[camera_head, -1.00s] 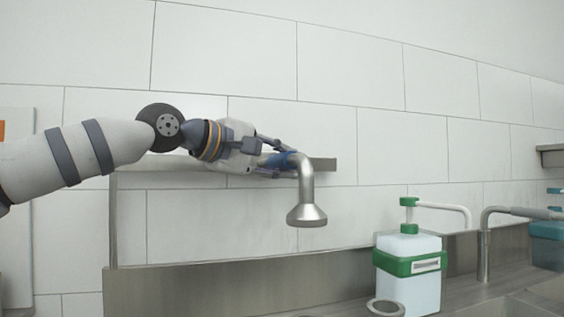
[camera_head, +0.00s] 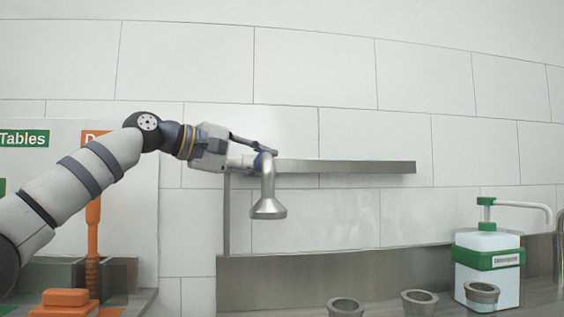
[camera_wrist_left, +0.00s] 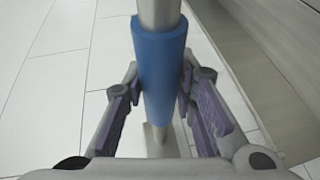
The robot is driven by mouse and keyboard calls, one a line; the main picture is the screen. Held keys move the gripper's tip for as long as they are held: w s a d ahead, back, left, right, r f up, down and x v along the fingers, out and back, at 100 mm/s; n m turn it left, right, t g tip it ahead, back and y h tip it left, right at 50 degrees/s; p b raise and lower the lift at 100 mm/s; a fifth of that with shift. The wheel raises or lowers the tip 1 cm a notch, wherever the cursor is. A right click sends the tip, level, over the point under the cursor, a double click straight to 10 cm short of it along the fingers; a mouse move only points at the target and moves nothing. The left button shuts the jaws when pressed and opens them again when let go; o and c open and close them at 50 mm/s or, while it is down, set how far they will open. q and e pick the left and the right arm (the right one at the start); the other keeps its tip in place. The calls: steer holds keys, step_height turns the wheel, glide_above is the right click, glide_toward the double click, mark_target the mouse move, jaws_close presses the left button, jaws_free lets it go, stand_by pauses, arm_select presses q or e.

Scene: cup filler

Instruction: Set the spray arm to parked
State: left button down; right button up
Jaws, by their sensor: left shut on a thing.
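The spray arm is a metal tube with a downturned, flared spray head (camera_head: 268,207), hanging in front of the wall rail in the head view. It has a blue grip sleeve (camera_wrist_left: 158,70), seen upright between my fingers in the left wrist view. My left gripper (camera_head: 262,158) reaches in from the left and is shut on this sleeve; the fingers also show in the left wrist view (camera_wrist_left: 160,105), one on each side. In the head view the sleeve is mostly hidden by the fingers. My right gripper is out of view.
A metal rail (camera_head: 350,167) runs along the tiled wall behind the spray arm. A metal splash panel (camera_head: 300,283) stands below. Metal cup rings (camera_head: 420,302) and a green-capped dispenser bottle (camera_head: 487,262) are at lower right. An orange post (camera_head: 93,240) stands at left.

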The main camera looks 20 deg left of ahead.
arm_select(q)
steer(key=shift+s+a, duration=0.5)
steer(key=shift+a, duration=0.25)
steer(key=shift+s+a, duration=0.45)
steer(key=shift+a, duration=0.25)
steer(key=shift+s+a, duration=0.5)
steer(key=shift+a, duration=0.25)
steer(key=c, duration=1.5)
jaws_free()
steer(key=shift+o, duration=1)
steer(key=shift+s+a, duration=0.1)
steer(key=shift+a, duration=0.05)
steer(key=v, duration=1.2)
